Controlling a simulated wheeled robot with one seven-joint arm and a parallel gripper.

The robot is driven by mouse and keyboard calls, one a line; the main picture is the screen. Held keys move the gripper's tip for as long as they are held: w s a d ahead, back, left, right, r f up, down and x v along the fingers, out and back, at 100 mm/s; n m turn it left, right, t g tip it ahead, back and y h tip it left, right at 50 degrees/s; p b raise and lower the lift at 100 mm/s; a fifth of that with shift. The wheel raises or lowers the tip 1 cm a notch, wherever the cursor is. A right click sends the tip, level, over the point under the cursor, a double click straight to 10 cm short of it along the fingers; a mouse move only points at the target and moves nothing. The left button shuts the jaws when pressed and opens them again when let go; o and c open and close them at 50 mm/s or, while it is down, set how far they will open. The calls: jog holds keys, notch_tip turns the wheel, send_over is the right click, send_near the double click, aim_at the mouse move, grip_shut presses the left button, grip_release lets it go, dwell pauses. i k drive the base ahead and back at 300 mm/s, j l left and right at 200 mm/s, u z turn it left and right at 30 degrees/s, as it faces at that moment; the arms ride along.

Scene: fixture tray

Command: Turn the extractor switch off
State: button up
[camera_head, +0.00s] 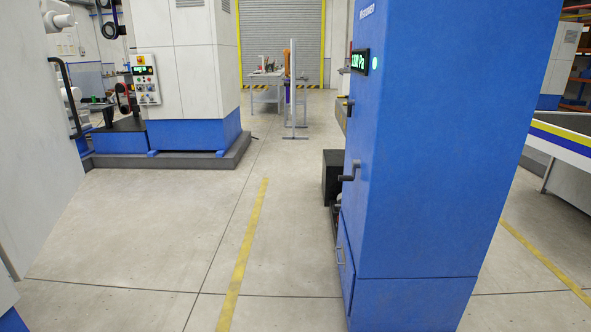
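A tall blue cabinet (430,170), which looks like the extractor, stands close on the right. A small display (360,61) near the top of its narrow left face shows green characters ending in "Pa". I cannot tell which part is the switch, as this face is seen at a steep angle. My gripper is not in view.
A white and blue machine (185,60) with a button panel (147,79) stands at the back left on a dark plinth. A black box (332,176) is behind the cabinet. A conveyor (565,139) is at the right. The floor around the yellow line (243,255) is clear.

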aim_at(350, 102)
jog(key=i, duration=0.8)
jog(key=i+j+z, duration=0.15)
jog(key=i, duration=0.6)
jog(key=i+j, duration=0.2)
jog(key=i, duration=0.2)
jog(key=i+j, duration=0.2)
jog(key=i, duration=0.2)
